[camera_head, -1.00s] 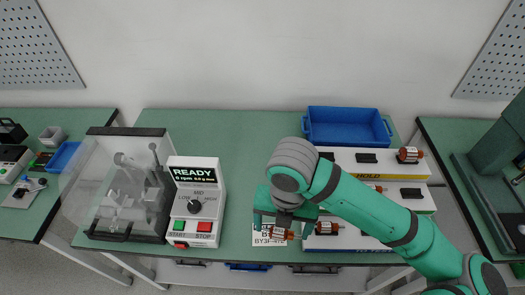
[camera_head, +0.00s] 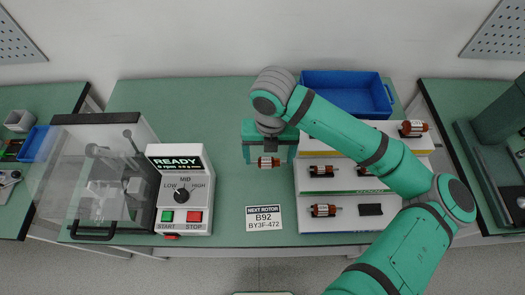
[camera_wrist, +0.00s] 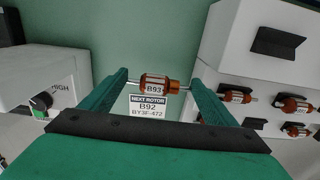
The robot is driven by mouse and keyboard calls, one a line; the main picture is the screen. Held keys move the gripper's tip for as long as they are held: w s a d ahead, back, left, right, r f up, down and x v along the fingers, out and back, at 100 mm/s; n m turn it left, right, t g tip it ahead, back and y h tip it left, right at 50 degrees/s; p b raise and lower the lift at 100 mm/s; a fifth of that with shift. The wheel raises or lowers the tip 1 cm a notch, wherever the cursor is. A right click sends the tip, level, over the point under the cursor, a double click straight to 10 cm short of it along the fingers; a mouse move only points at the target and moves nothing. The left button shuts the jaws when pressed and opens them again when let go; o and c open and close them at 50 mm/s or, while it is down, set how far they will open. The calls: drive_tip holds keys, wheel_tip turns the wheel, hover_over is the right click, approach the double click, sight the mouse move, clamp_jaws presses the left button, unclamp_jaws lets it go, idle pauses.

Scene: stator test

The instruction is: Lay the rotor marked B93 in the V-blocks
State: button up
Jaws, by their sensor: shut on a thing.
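My gripper (camera_head: 268,150) is shut on a copper-and-white rotor (camera_head: 268,162) above the bench, left of the stepped rack. In the wrist view the rotor (camera_wrist: 158,84) reads B93 and its shaft spans between the two green fingers (camera_wrist: 157,90). A white card (camera_head: 264,218) lies on the bench below it and reads NEXT ROTOR B92, BY3F-472. The test machine with a clear guard (camera_head: 85,165) stands at the left. Pale fittings (camera_head: 105,195) show through the guard; I cannot make out the V-blocks clearly, nor whether the guard is open.
The control box (camera_head: 181,190) reads READY, 0 rpm, with its knob at MID. The white stepped rack (camera_head: 312,188) holds several rotors on the right. A blue bin (camera_head: 345,82) stands behind it.

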drive_tip(key=w+f, duration=0.2)
drive_tip(key=f, duration=0.1)
drive_tip(key=w+a+f, duration=0.1)
drive_tip(key=w+f, duration=0.2)
drive_tip(key=shift+w+a, duration=0.15)
drive_tip(key=shift+w, duration=0.1)
drive_tip(key=shift+w+f, duration=0.2)
drive_tip(key=shift+f, duration=1.55)
drive_tip(key=shift+f, duration=0.15)
drive_tip(key=o, duration=1.3)
drive_tip(key=shift+c, duration=0.2)
wheel_tip(320, 180, up, 12)
drive_tip(key=shift+r, duration=0.2)
